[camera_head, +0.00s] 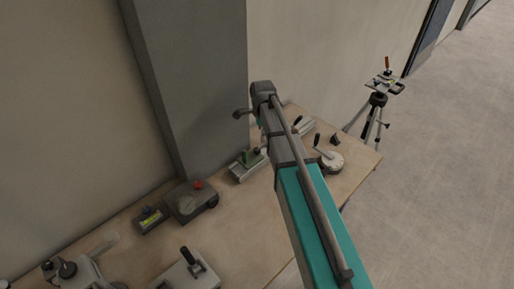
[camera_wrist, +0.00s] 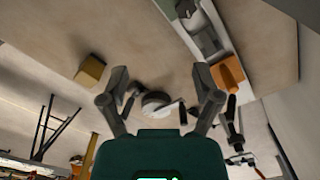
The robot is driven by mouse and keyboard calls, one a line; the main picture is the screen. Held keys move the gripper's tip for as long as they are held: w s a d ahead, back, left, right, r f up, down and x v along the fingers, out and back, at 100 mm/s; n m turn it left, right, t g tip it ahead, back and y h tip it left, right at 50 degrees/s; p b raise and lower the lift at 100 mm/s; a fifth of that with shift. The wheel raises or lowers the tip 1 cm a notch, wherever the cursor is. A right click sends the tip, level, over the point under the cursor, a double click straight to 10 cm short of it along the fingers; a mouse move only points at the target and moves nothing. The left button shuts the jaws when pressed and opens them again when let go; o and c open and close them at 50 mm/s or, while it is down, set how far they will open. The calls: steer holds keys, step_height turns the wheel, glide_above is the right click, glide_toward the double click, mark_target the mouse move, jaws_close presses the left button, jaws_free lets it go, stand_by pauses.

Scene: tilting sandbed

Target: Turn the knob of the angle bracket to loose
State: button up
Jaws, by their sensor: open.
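My gripper (camera_wrist: 161,71) is open, with its two dark fingers spread and nothing between them. My teal and grey arm (camera_head: 313,220) crosses the head view over the bench. I cannot tell for sure which fixture is the angle bracket, nor make out its knob setting. A green and grey fixture (camera_head: 252,159) stands on the bench left of my arm. A small dark piece (camera_head: 335,139) stands near the far right edge. In the wrist view, a grey rail (camera_wrist: 192,22) with an orange part (camera_wrist: 228,73) lies right of the fingers.
A round pale disc with a dark handle (camera_head: 331,163) stands right of my arm; a similar disc (camera_wrist: 155,104) shows beyond the fingers. A box with a red button (camera_head: 192,200) and a clamp plate (camera_head: 190,270) stand at left. A tripod (camera_head: 376,108) stands beyond the bench (camera_head: 235,225).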

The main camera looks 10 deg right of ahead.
mark_target(257, 149)
steer(key=w+m, duration=0.2)
steer(key=w+a+m, duration=0.1)
steer(key=w, duration=0.1)
steer(key=shift+a+r+m, duration=0.1)
steer(key=shift+r+m, duration=0.2)
steer(key=shift+m, duration=0.1)
steer(key=shift+f, duration=0.15)
step_height(257, 149, down, 14)
steer(key=b, duration=1.3)
steer(key=shift+r, duration=0.2)
jaws_close()
stand_by(0.5)
